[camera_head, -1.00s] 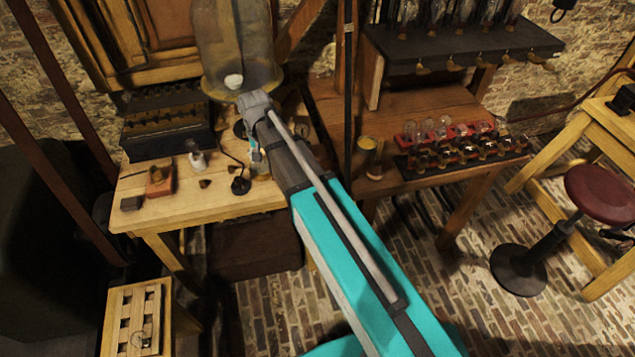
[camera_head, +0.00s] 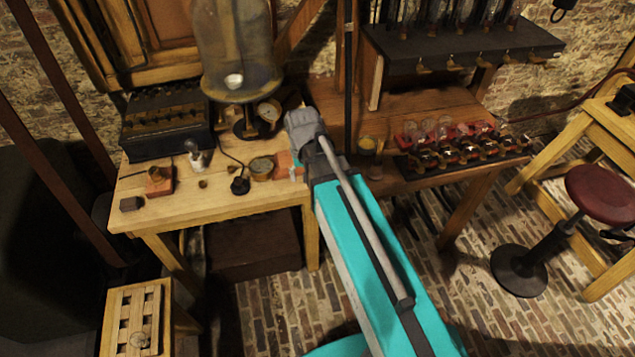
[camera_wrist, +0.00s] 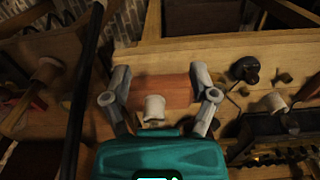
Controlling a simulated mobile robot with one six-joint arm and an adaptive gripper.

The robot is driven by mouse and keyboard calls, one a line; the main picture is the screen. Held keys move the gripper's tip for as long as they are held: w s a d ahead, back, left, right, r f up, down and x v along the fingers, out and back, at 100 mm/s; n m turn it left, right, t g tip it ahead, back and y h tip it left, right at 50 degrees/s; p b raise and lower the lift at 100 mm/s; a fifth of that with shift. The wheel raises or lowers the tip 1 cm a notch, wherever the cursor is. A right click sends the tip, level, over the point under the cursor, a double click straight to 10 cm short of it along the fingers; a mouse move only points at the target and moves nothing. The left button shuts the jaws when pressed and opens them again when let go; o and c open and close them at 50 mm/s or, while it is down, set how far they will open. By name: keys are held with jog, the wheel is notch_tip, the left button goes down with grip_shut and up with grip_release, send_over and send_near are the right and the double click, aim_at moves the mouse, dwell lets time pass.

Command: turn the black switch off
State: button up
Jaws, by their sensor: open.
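A round black piece (camera_head: 240,186) with a thin cord lies on the light wooden table (camera_head: 220,205); it looks like the black switch, but I cannot tell its position. It also shows in the wrist view (camera_wrist: 245,68), right of my gripper. My gripper (camera_wrist: 160,97) is open above a reddish wooden block (camera_wrist: 165,92) with a pale cylinder (camera_wrist: 154,107) on it. The fingers stand on either side of the block; I cannot tell if they touch it. In the head view my gripper (camera_head: 297,168) is at the table's right end and partly hides the block (camera_head: 284,162).
A glass bell jar (camera_head: 238,50) stands behind on the table, with a round gauge (camera_head: 269,111) beside it. A dark box (camera_head: 165,130) is at the back left. A thin black pole (camera_wrist: 85,85) stands close left of my gripper in the wrist view.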

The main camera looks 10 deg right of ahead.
jog(key=shift+s+d+f, duration=0.1)
jog(key=shift+s+d, duration=0.6)
jog(key=shift+s, duration=0.2)
jog(key=shift+s+d, duration=0.7)
jog(key=shift+s, duration=0.15)
jog(key=shift+s+d+n, duration=0.15)
jog(key=shift+s+d, duration=0.25)
jog(key=shift+s, duration=0.2)
jog(key=shift+s+d+n, duration=0.15)
jog(key=shift+s+d, duration=0.25)
jog(key=shift+s, duration=0.2)
